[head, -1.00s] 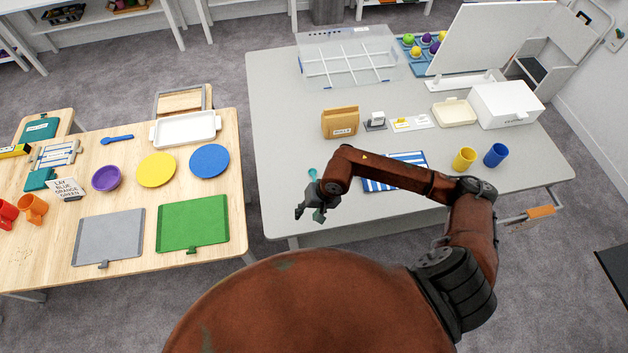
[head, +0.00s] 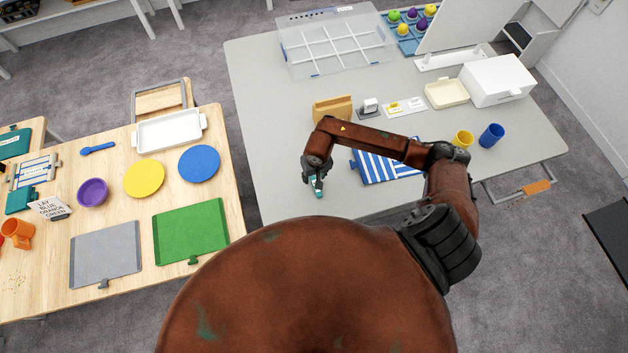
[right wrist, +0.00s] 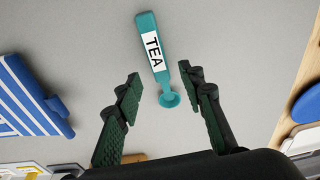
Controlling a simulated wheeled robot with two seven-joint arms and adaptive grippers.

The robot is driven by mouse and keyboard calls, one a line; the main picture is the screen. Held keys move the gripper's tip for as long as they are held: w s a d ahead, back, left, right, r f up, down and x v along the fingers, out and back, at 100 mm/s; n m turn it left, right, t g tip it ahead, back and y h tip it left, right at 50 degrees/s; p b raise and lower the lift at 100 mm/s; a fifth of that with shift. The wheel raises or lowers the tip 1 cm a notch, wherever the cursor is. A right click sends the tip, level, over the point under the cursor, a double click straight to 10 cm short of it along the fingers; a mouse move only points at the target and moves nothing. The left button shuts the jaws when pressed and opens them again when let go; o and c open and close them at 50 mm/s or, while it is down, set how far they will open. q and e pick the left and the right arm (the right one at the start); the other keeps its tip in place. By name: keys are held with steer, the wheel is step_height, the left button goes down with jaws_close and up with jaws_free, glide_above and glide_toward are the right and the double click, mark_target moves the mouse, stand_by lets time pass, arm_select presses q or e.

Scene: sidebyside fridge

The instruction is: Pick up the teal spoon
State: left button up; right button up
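The teal spoon (right wrist: 157,62) lies on the grey table in the right wrist view, its bowl towards my gripper and a white label reading "TEA" on its handle. My right gripper (right wrist: 158,88) is open, with one finger on each side of the bowl end; neither finger touches it. My left gripper is not in view.
A blue-and-white striped mat (head: 385,166) lies just right of my right gripper. A brown holder (head: 333,108) and a small stand (head: 369,106) are behind it. The wooden table (head: 230,180) is to the left, across a gap.

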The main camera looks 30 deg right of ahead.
mark_target(314, 181)
steer(key=shift+w+f, duration=0.25)
steer(key=shift+f, duration=0.95)
steer(key=c, duration=0.7)
jaws_close()
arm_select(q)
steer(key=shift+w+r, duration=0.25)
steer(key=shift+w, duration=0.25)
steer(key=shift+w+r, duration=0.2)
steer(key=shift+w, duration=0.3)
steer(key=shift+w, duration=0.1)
